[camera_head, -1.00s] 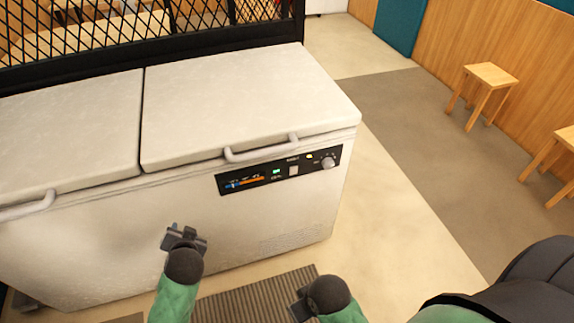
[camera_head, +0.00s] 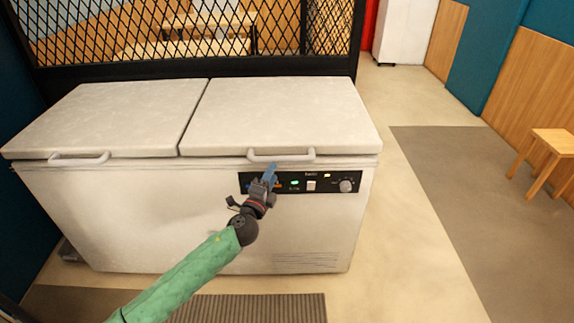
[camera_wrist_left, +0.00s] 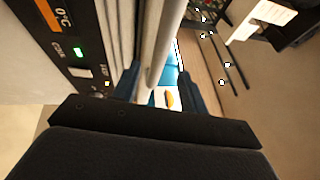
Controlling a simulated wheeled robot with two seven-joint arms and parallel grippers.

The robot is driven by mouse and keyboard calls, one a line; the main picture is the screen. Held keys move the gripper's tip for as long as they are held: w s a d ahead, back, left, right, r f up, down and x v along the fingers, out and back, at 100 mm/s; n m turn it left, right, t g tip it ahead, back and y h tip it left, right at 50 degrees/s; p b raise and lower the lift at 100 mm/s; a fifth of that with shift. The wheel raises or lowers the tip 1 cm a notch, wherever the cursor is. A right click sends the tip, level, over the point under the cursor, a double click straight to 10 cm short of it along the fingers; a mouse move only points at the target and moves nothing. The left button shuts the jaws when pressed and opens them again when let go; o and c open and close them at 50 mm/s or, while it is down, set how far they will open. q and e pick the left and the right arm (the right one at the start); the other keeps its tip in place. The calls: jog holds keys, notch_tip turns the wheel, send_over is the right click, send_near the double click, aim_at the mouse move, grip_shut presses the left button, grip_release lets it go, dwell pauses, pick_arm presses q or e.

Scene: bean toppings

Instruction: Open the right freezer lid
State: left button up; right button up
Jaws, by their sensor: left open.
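The white chest freezer (camera_head: 200,225) stands ahead with two lids, both down. The right lid (camera_head: 285,115) has a pale bar handle (camera_head: 282,155) along its front edge. My left gripper (camera_head: 269,175) is just below that handle, in front of the control panel (camera_head: 325,184). In the left wrist view the handle (camera_wrist_left: 163,35) runs down between the two open blue-grey fingers (camera_wrist_left: 157,85). I cannot tell whether they touch it. The left lid (camera_head: 110,118) has its own handle (camera_head: 80,159). My right gripper is out of view.
A black mesh partition (camera_head: 200,35) stands right behind the freezer. A grey ribbed mat (camera_head: 250,308) lies in front of it. The floor to the right is clear up to a wooden stool (camera_head: 553,150) by the wall.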

aim_at(278, 162)
pick_arm(q)
jog(key=shift+w+d+r, duration=0.15)
jog(key=shift+w+d, duration=0.05)
jog(key=shift+w, duration=0.25)
jog(key=p+x, duration=0.1)
jog(key=x, duration=0.4)
jog(key=shift+w, duration=0.25)
jog(key=shift+w+d, duration=0.25)
jog(key=shift+w, duration=0.25)
jog(key=shift+c, duration=1.1)
jog(key=c, duration=0.7)
grip_shut()
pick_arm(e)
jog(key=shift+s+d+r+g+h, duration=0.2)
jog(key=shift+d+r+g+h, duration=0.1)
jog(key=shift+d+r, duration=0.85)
